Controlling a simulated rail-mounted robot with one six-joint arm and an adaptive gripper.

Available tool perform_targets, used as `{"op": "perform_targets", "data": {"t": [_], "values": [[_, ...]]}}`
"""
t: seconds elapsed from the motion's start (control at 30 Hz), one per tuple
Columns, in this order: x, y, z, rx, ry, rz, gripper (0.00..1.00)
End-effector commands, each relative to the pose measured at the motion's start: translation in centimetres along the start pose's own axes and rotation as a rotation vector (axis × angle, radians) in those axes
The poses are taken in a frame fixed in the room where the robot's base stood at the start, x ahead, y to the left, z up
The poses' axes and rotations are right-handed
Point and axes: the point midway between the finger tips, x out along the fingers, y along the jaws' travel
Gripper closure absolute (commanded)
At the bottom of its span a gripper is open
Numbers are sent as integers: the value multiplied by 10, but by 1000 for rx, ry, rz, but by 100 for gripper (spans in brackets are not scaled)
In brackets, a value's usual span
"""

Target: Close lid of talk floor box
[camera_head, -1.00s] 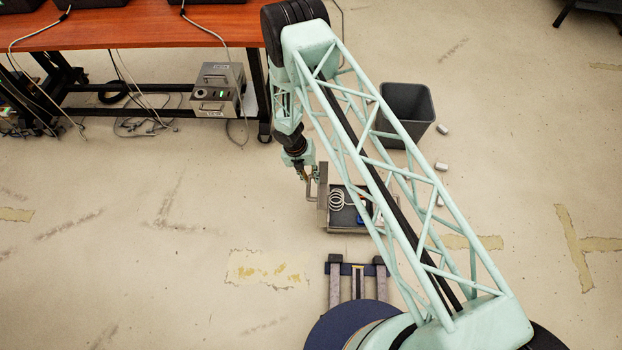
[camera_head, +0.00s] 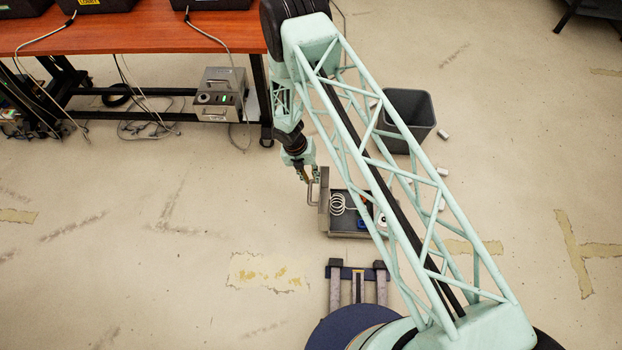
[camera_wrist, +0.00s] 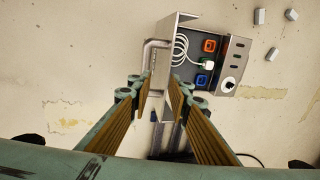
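The metal floor box (camera_head: 350,230) sits open on the floor, partly hidden behind my arm in the head view. Its lid (camera_head: 323,198) stands up along the left side, with a bar handle (camera_head: 310,191) on its outer face. In the wrist view, the lid (camera_wrist: 166,60), handle (camera_wrist: 148,68) and box interior (camera_wrist: 207,68) show above my fingers. A white coiled cord, orange and blue sockets and a panel with a knob are visible. My gripper (camera_head: 308,176) is at the lid's handle side. Its fingers (camera_wrist: 158,92) are spread, with the handle's lower end between them; contact is unclear.
A grey bin (camera_head: 408,120) stands behind my arm, with several small pale blocks beside it. A red-brown table (camera_head: 130,30) is at the back left, with another metal box (camera_head: 218,95) and cables beneath. Floor left of the open box is clear.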

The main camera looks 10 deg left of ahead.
Motion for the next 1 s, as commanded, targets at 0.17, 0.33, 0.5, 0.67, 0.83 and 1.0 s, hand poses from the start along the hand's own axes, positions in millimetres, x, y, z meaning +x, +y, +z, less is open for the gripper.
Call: {"op": "perform_targets", "data": {"t": [0.17, 0.33, 0.5, 0.67, 0.83, 1.0], "values": [[-9, -1, 0, 0, 0, 0, 82], [-16, -2, 0, 1, 0, 0, 82], [-23, -2, 0, 1, 0, 0, 82], [-30, -3, 0, 1, 0, 0, 82], [-37, -4, 0, 1, 0, 0, 82], [-44, -4, 0, 1, 0, 0, 82]]}}
